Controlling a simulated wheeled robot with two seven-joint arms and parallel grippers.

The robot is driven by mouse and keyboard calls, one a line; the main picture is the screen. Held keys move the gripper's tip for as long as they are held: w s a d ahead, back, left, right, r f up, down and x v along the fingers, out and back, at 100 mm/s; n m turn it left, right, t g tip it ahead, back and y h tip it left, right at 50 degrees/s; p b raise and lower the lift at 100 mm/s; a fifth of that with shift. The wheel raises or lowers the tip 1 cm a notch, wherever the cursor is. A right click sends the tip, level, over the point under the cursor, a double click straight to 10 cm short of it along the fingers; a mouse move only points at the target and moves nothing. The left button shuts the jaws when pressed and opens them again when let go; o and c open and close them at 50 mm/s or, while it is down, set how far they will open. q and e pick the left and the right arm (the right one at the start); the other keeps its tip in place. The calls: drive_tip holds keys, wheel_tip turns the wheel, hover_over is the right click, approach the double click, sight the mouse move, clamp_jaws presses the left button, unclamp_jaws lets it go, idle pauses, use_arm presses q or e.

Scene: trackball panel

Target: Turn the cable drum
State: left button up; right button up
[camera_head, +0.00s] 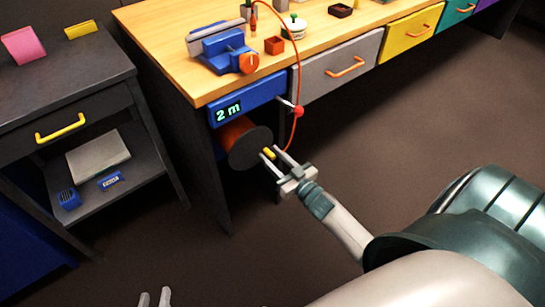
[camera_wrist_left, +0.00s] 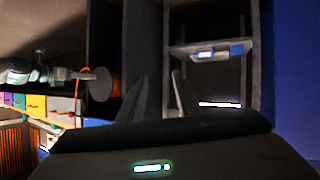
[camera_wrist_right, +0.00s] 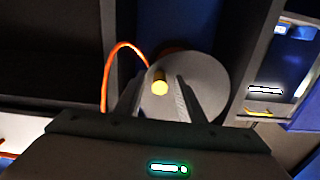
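The cable drum (camera_head: 248,150) hangs under the bench's left end, with a dark grey disc facing out and orange windings behind. In the right wrist view the disc (camera_wrist_right: 208,82) looks grey, with a yellow crank knob (camera_wrist_right: 160,84) on its face. My right gripper (camera_head: 269,152) is open at the disc, its fingers on either side of the knob. In the right wrist view the knob shows between the fingertips, with gaps; I cannot tell its exact depth. My left gripper (camera_head: 153,296) is open and empty, low and away from the drum, which also shows in the left wrist view (camera_wrist_left: 101,84).
A blue box (camera_head: 247,104) above the drum reads "2 m". An orange cable (camera_head: 299,70) with a red ball (camera_head: 299,111) arcs beside it up to the bench top (camera_head: 160,45). A dark shelf unit (camera_head: 70,95) stands left. The floor between is clear.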

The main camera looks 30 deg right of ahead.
sight(249, 164)
drive_tip(key=shift+c, duration=0.4)
clamp_jaws()
drive_tip(key=a+m+p, duration=0.1)
drive_tip(key=m, duration=0.1)
drive_tip(key=a+f+m+p, duration=0.1)
drive_tip(key=m, duration=0.2)
drive_tip(key=a+f+m+p, duration=0.1)
drive_tip(key=m+p, duration=0.1)
drive_tip(key=m, duration=0.1)
drive_tip(key=shift+s+a+f, duration=0.15)
drive_tip(key=shift+a, duration=0.2)
drive_tip(key=a+m, duration=0.1)
drive_tip(key=m, duration=0.2)
drive_tip(key=shift+s+a+f, duration=0.1)
drive_tip(key=shift+a+f, duration=0.05)
drive_tip(key=shift+a, duration=0.05)
use_arm(q)
drive_tip(key=s+a+f+g+y, duration=0.2)
drive_tip(key=s+a+f+g, duration=0.3)
drive_tip(key=s+a+g, duration=0.1)
drive_tip(key=shift+f+y+p, duration=0.3)
drive_tip(key=shift+f+p, duration=0.05)
drive_tip(key=shift+p, duration=0.1)
use_arm(e)
drive_tip(key=shift+a+m, duration=0.45)
drive_tip(key=shift+m, duration=0.4)
drive_tip(key=shift+a+m, duration=0.4)
drive_tip(key=shift+m, duration=0.45)
